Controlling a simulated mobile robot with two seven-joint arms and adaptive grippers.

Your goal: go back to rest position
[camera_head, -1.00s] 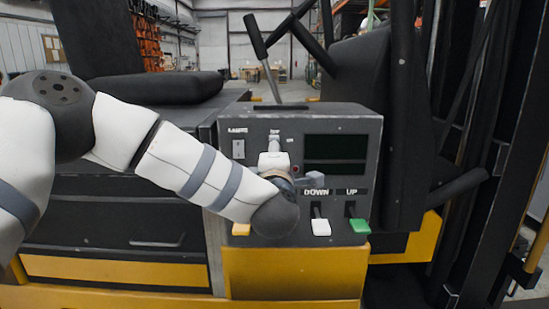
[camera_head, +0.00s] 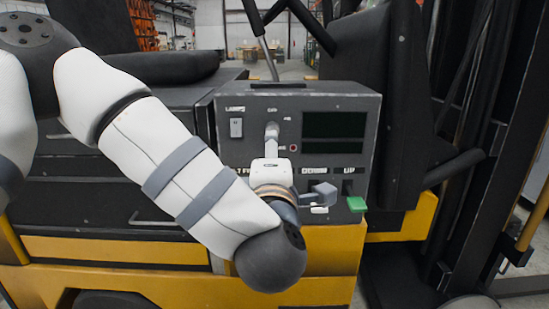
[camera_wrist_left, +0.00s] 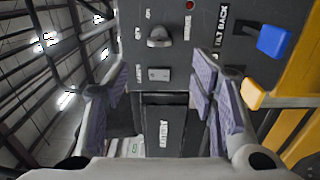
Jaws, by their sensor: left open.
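My left arm crosses the left and middle of the head view, its wrist in front of the dark control panel (camera_head: 340,100). My left gripper (camera_wrist_left: 162,76) is open, with its two padded fingers apart and nothing between them. In the wrist view, the lamps switch (camera_wrist_left: 158,74) shows between the fingers and the key switch (camera_wrist_left: 158,37) above it. I cannot tell the exact gap to the panel. In the head view the fingers are mostly hidden by my wrist. My right gripper is out of view.
The green UP lever (camera_head: 356,204) and the partly hidden white DOWN lever (camera_head: 319,210) are close to my wrist. A blue lever (camera_wrist_left: 274,40) and a yellow lever (camera_wrist_left: 252,94) show in the wrist view. A black seat (camera_head: 165,68) stands behind the arm.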

